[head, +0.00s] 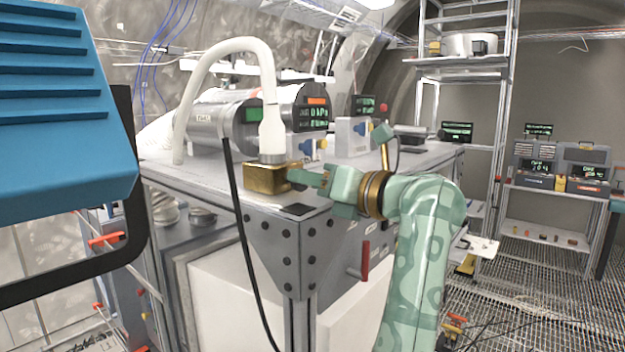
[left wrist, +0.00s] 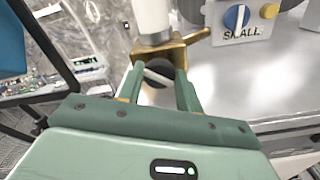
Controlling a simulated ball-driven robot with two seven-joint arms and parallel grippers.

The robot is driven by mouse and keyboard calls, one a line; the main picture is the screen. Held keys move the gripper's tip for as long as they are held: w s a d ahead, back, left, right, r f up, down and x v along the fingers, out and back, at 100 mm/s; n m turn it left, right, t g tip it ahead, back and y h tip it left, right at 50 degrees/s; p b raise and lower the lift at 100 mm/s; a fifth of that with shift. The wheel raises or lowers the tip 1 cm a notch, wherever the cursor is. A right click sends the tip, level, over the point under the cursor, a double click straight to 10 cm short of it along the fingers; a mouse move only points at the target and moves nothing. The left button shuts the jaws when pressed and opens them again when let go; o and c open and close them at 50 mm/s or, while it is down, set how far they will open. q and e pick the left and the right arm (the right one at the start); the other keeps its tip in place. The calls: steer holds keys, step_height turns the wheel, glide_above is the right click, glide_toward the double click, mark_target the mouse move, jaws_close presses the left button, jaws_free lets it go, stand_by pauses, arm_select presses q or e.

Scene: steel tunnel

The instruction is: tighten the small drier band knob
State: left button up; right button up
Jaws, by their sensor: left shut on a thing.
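A brass block (head: 265,178) sits on the corner of the steel bench, at the lower end of a thick white hose (head: 267,100). In the left wrist view the brass piece (left wrist: 172,54) wraps round the foot of the white hose (left wrist: 151,18). My left gripper (head: 318,180) reaches it from the right. In the left wrist view its two green fingers are shut on a dark round knob (left wrist: 158,74) at the brass piece, partly hidden between them. Whether it is marked small I cannot tell. My right gripper is not in view.
A grey box with a blue knob (left wrist: 236,17) labelled SMALL stands right of the hose. A large blue louvred case (head: 60,110) fills the near left. A black cable (head: 240,220) hangs past the bench corner. Bare bench top (left wrist: 240,78) lies right of the gripper.

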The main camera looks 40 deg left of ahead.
arm_select(q)
steer(key=shift+r, duration=0.1)
steer(key=o, duration=1)
steer(key=s+d+b, duration=0.1)
steer(key=d+b, duration=0.2)
steer(key=d, duration=1.3)
steer(key=shift+d, duration=0.15)
steer(key=shift+s, duration=0.1)
